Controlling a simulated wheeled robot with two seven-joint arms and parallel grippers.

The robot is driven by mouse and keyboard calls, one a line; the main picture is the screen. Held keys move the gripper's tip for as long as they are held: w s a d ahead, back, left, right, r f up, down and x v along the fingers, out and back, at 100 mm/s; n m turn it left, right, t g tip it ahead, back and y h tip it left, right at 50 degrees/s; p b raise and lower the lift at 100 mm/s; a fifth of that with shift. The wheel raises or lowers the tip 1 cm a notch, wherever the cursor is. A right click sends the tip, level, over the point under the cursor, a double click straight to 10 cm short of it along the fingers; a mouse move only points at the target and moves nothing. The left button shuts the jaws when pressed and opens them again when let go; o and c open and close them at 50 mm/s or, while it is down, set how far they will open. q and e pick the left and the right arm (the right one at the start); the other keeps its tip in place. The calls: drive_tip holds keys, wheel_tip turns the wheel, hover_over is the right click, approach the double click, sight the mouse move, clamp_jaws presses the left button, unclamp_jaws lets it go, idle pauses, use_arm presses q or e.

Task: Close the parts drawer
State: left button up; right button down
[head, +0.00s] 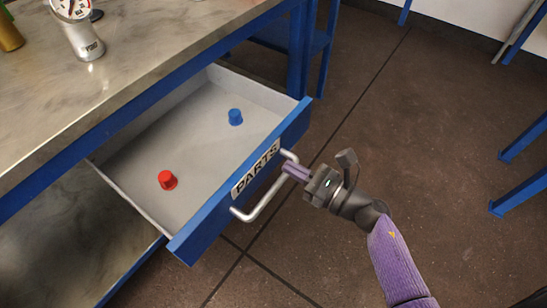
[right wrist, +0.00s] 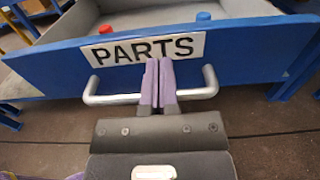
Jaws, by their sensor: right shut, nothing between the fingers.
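The parts drawer (head: 205,135) is pulled well out from under the workbench. Its blue front (head: 210,215) bears a white "PARTS" label and a silver bar handle (head: 262,203). A red cap-like part (head: 167,180) and a blue one (head: 235,117) stand inside on the grey floor. My right gripper (head: 288,168) is at the handle's right end in the head view. In the right wrist view its purple fingers (right wrist: 158,80) are shut together, empty, in front of the handle (right wrist: 120,98) and just below the label (right wrist: 148,49). Whether they touch the handle or drawer front cannot be told. My left gripper is not in view.
The workbench top (head: 130,55) holds a gauge vessel (head: 80,30) and a brass-coloured object (head: 8,35) at upper left. A lower shelf (head: 60,235) lies under the drawer. Blue legs (head: 525,165) stand at right. The brown floor before the drawer is clear.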

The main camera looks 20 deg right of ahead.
sight(264, 153)
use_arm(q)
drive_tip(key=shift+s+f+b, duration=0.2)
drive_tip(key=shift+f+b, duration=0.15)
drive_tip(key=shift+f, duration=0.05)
use_arm(e)
drive_tip(key=shift+x, duration=2.4)
